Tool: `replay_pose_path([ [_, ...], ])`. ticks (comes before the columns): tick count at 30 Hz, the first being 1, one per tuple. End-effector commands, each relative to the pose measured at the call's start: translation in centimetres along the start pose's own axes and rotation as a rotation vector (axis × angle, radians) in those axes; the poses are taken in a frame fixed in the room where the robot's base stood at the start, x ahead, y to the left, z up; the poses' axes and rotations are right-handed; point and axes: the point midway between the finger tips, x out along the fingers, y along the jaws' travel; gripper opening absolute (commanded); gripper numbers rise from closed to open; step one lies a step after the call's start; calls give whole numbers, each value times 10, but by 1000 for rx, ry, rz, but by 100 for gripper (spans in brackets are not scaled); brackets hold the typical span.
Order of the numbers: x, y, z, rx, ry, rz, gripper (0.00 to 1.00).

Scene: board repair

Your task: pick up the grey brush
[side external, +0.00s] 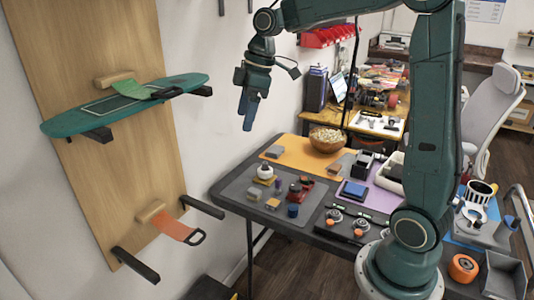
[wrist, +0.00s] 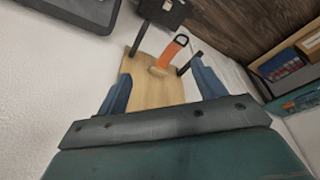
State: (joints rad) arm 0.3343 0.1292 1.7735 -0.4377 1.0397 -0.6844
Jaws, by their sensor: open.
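I cannot pick out a grey brush for certain in either view. Small grey blocks lie on the table, one on the orange mat (side external: 275,151) and others on the grey mat, too small to identify. My gripper (side external: 248,112) hangs in the air with blue fingers pointing down, between the wall panel and the table, touching nothing. In the wrist view my gripper (wrist: 160,84) is open and empty, its two blue fingers apart. An orange strap-like piece with a wooden block (side external: 172,226) sits at the lower wall pegs; it also shows in the wrist view (wrist: 172,52).
A green board (side external: 70,122) rests on upper pegs of the wooden wall panel (side external: 50,40), with a green piece and wooden block on it. The dark table (side external: 225,190) holds mats, a wooden bowl (side external: 327,139) and small tools. Open air surrounds my gripper.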

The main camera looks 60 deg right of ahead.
Motion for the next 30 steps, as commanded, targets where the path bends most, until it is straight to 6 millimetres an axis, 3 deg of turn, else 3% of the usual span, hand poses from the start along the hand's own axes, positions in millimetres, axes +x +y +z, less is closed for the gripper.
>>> replay_pose_path([
  [14, 70, 101, 20, -284, 6, -128, 69],
  [23, 125, 152, 55, -466, 39, -201, 69],
  [30, 174, 183, 94, -612, 80, -254, 69],
])
